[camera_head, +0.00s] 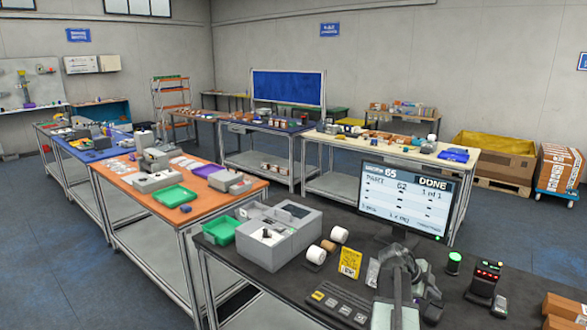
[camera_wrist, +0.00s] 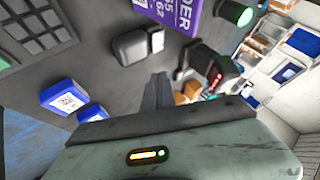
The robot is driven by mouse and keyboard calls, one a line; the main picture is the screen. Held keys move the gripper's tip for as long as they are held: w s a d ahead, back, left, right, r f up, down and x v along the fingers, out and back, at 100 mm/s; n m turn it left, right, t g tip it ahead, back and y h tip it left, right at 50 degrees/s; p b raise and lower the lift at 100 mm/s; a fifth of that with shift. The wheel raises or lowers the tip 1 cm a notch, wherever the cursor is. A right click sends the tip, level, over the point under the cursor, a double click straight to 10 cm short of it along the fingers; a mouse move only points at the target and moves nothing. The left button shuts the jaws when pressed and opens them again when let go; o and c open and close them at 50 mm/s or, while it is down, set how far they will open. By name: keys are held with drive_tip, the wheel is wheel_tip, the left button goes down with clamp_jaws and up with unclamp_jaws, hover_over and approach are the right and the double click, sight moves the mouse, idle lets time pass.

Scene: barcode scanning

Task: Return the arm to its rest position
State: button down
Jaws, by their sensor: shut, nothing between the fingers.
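My gripper (camera_wrist: 157,92) shows in the wrist view with its two dark fingers together and nothing between them. It is over the dark workbench top. The exact fingertips are hard to make out there. A scanner with red lights (camera_head: 486,280) stands to the right of the arm; it also shows in the wrist view (camera_wrist: 207,66).
A green light (camera_head: 454,263) stands behind the scanner. Cardboard boxes (camera_head: 565,308) sit at the right. Two blue items (camera_wrist: 64,97) lie left in the wrist view.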

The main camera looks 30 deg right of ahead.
drive_tip(key=w+a+n+t, duration=0.1)
drive_tip(key=w+a, duration=0.4)
drive_tip(key=w+a+f+n+t, duration=0.1)
drive_tip(key=w+a, duration=0.4)
drive_tip(key=a, duration=0.1)
drive_tip(key=w+a+n+t, duration=0.1)
drive_tip(key=w+a+n, duration=0.1)
drive_tip(key=w+a, duration=0.3)
drive_tip(key=shift+w+a+f, duration=0.15)
drive_tip(key=shift+w+f, duration=0.1)
drive_tip(key=shift+w, duration=0.2)
drive_tip(key=w+a+n, duration=0.1)
drive_tip(key=w+a, duration=0.1)
drive_tip(key=a, duration=0.2)
drive_tip(key=w+a+f+n+t+y, duration=0.1)
drive_tip(key=w+a, duration=0.1)
drive_tip(key=a, duration=0.3)
drive_tip(key=w+a+n, duration=0.2)
drive_tip(key=a, duration=0.2)
drive_tip(key=shift+a+f+y, duration=0.35)
drive_tip(key=shift+a+y, duration=0.05)
drive_tip(key=s+a+f+n+y, duration=0.2)
drive_tip(key=a+n+y, duration=0.1)
drive_tip(key=a+n, duration=0.8)
drive_tip(key=s+a+f+n+y, duration=0.2)
drive_tip(key=a+n, duration=1)
drive_tip(key=a, duration=0.7)
drive_tip(key=shift+s+a+g+y, duration=0.2)
drive_tip(key=shift+a+g+y, duration=0.15)
drive_tip(key=shift+y, duration=0.55)
